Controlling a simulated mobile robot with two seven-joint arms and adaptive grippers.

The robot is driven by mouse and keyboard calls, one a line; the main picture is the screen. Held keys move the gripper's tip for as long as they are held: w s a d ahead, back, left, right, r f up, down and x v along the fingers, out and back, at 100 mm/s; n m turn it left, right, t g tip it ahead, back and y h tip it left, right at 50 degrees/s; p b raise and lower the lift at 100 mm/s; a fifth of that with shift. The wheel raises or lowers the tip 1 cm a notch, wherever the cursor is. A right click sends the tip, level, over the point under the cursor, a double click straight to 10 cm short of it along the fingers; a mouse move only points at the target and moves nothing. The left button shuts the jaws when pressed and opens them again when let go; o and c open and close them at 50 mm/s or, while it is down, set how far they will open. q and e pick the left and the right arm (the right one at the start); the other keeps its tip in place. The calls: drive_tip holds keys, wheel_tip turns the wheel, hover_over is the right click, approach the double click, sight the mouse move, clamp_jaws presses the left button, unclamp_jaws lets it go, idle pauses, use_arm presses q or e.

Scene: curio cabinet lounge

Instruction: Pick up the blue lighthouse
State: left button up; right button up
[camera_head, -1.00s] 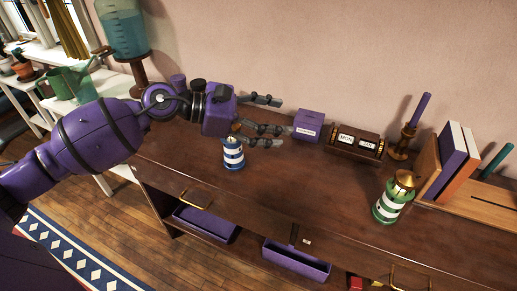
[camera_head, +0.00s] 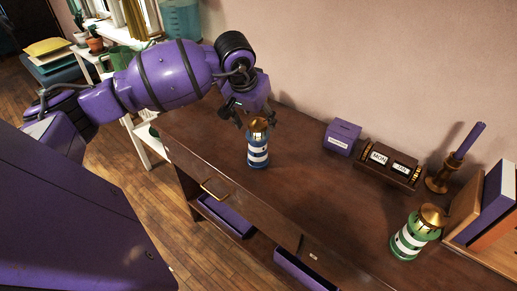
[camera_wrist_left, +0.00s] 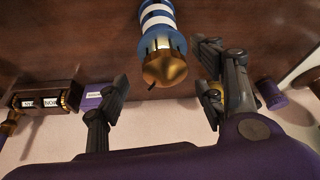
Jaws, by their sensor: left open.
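The blue lighthouse (camera_head: 258,146), blue and white striped with a gold top, stands upright on the dark wooden cabinet top. My left gripper (camera_head: 254,115) is just behind and above it in the head view, partly hidden by its gold top. In the left wrist view the lighthouse (camera_wrist_left: 160,28) hangs in from the top edge, its gold top towards the space between the two spread fingers (camera_wrist_left: 160,90). The left gripper is open and holds nothing. My right gripper is not in view.
A green and white lighthouse (camera_head: 413,239) stands to the right on the cabinet top (camera_head: 310,195). The surface between the lighthouses is clear.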

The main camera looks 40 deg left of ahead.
sight(258, 145)
use_arm(q)
drive_tip(key=x, duration=0.4)
drive_tip(key=shift+w+a+f+p, duration=0.15)
drive_tip(key=shift+p, duration=0.2)
drive_tip(key=c, duration=1.4)
drive_tip(key=shift+f, duration=0.1)
clamp_jaws()
